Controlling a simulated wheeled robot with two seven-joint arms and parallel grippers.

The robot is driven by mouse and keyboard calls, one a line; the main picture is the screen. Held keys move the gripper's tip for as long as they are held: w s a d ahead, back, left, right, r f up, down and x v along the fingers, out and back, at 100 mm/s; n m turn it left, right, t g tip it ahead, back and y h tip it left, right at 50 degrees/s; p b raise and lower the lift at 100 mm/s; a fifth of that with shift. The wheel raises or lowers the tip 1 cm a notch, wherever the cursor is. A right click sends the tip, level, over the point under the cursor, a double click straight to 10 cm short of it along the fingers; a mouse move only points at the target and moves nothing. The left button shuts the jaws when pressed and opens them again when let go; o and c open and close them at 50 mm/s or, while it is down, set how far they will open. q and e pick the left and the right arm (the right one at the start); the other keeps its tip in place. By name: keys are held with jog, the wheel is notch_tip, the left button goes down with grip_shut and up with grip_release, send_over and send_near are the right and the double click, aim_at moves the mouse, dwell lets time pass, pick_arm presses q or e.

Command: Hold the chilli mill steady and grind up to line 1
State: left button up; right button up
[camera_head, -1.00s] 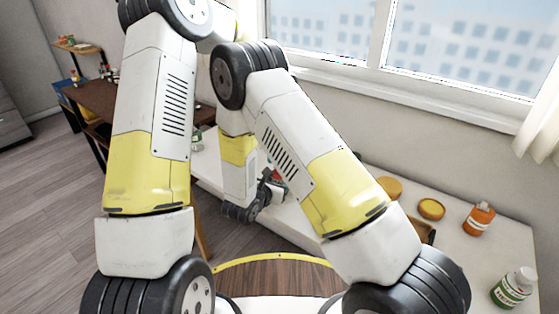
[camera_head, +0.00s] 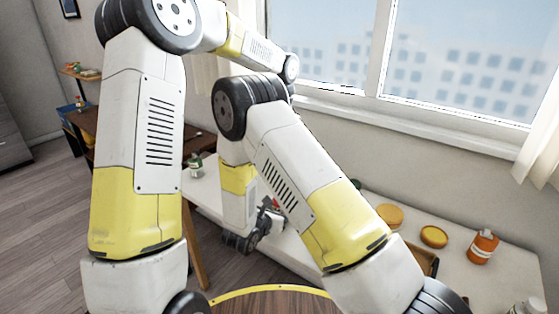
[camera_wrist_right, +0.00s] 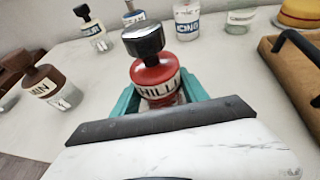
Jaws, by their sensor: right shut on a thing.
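The chilli mill (camera_wrist_right: 155,80) is red with a black and chrome knob on top and a label partly reading "HILLI". It stands on the pale worktop in the right wrist view, tilted in the picture. My right gripper (camera_wrist_right: 160,98) has its teal fingers on both sides of the mill's body, shut on it. The mill's base is hidden behind the gripper body. In the head view my right arm hides most of this area, with only a small red patch showing beside the dark wrist. My left arm is raised at the top left, and its gripper is not visible.
A brown jar (camera_wrist_right: 45,88) stands left of the mill. A black-capped bottle (camera_wrist_right: 90,28) and an icing jar (camera_wrist_right: 187,20) stand behind. A wooden tray (camera_wrist_right: 283,72) with a black handle is at right.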

dwell(0.4)
jog(key=o, duration=1.6)
jog(key=shift+c, duration=0.2)
